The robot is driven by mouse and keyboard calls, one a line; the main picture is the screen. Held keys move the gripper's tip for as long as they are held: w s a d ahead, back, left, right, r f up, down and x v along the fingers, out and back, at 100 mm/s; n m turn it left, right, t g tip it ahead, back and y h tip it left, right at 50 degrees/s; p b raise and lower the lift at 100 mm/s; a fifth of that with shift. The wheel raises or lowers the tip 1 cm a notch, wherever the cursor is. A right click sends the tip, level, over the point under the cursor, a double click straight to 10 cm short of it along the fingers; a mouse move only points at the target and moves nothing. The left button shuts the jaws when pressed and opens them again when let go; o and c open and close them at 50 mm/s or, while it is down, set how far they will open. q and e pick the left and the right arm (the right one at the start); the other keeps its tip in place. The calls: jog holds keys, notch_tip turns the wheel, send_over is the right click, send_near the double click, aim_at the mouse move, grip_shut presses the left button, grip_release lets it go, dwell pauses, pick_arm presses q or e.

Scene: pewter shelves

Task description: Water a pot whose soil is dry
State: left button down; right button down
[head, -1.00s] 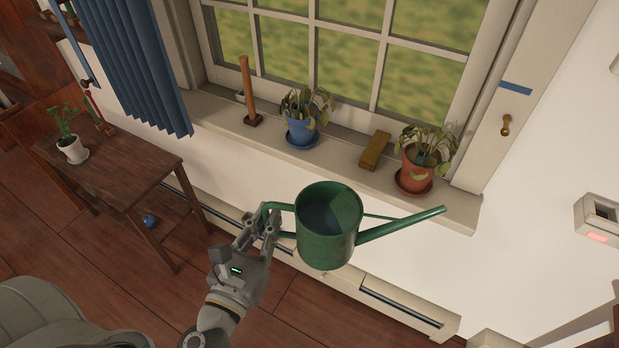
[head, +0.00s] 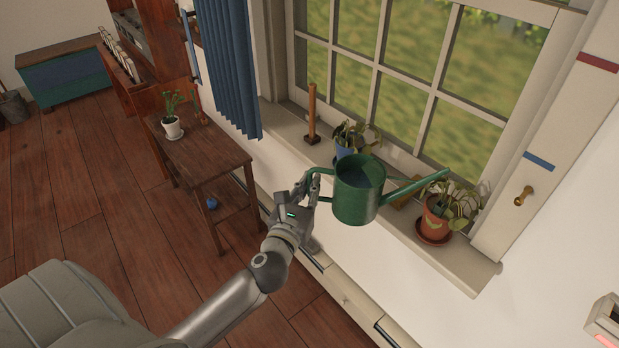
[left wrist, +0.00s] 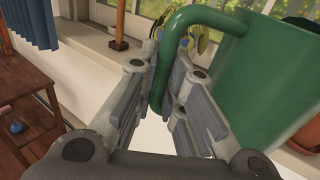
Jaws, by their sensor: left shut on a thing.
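My left gripper (head: 309,190) is shut on the handle of a green watering can (head: 356,202) and holds it upright in front of the window sill. The can also fills the right of the left wrist view (left wrist: 265,85), its handle between the fingers. Dark water shows inside it. Its spout points right, and the tip overlaps the plant in the terracotta pot (head: 435,222) in the head view; I cannot tell the gap. A drooping plant in a blue pot (head: 344,152) stands behind the can, partly hidden. A white pot with an upright green plant (head: 173,128) stands on the wooden table. My right gripper is out of view.
The window sill (head: 459,266) also bears a wooden-handled tool (head: 312,115) and a block (head: 404,200), mostly hidden by the can. The wooden side table (head: 215,152) stands left of the blue curtain (head: 228,65).

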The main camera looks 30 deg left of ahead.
pick_arm(q)
jog(key=shift+w+a+r, duration=0.25)
jog(key=shift+w+r, duration=0.1)
jog(key=shift+a, duration=0.1)
jog(key=m+p, duration=0.1)
jog(key=p, duration=0.1)
jog(key=r+m+p, duration=0.1)
jog(key=p, duration=0.1)
jog(key=a+m+p, duration=0.1)
jog(key=shift+s+r+g+p, duration=0.25)
jog(key=shift+r+g+p, duration=0.05)
jog(key=shift+r+p, duration=0.1)
dwell(0.9)
jog(key=shift+r+m+p, duration=0.3)
jog(key=shift+r+p, duration=0.45)
jog(key=shift+p, duration=0.55)
jog(key=shift+r+p, duration=0.2)
jog(key=shift+p, duration=0.15)
